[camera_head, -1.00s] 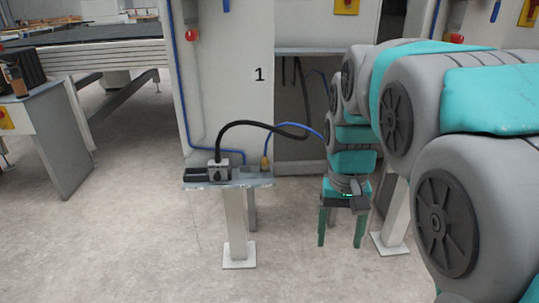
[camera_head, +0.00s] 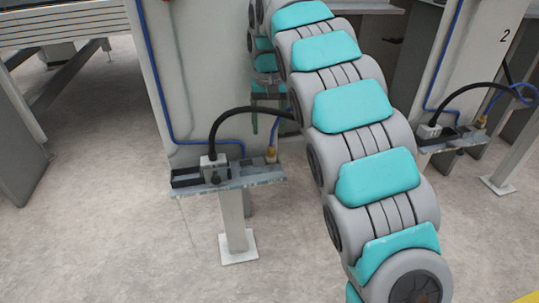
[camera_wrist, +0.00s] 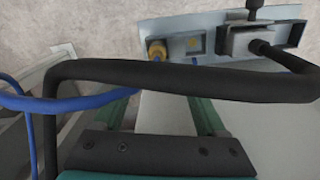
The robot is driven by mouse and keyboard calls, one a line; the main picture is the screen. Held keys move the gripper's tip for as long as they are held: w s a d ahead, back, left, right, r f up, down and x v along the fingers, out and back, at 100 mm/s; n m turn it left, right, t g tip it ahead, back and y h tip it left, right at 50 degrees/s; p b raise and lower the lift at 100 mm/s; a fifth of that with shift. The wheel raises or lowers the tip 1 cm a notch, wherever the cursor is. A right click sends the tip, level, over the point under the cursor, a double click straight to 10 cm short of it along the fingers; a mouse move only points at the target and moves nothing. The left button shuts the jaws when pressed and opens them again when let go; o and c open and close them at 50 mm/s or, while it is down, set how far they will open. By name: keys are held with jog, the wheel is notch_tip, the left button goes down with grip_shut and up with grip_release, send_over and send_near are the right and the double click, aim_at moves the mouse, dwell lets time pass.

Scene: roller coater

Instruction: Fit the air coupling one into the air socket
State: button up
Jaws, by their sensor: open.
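A brass-coloured fitting (camera_head: 271,155) on a blue hose, which looks like the air coupling one, stands at the right part of the nearer grey shelf (camera_head: 262,180). It also shows in the wrist view (camera_wrist: 157,50), beyond my fingers. I cannot tell for sure which part is the air socket; a small yellowish square (camera_wrist: 195,45) lies beside the fitting on the shelf. My gripper (camera_wrist: 160,112) is open, its green fingers apart with nothing seen gripped.
A thick black cable (camera_wrist: 180,76) crosses the wrist view in front of my fingers. It runs from a metal connector block (camera_head: 214,168) on the shelf. The blue hose (camera_wrist: 75,104) passes at left. A similar shelf (camera_head: 452,142) stands at right. Floor at front left is clear.

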aim_at(271, 152)
jog(key=shift+s+d+f+p, duration=0.15)
jog(key=shift+f+p, duration=0.05)
jog(key=shift+f, duration=1.7)
jog(key=shift+s+d+f+p, duration=0.1)
jog(key=shift+f+p, duration=0.05)
jog(key=shift+f, duration=1.7)
grip_shut()
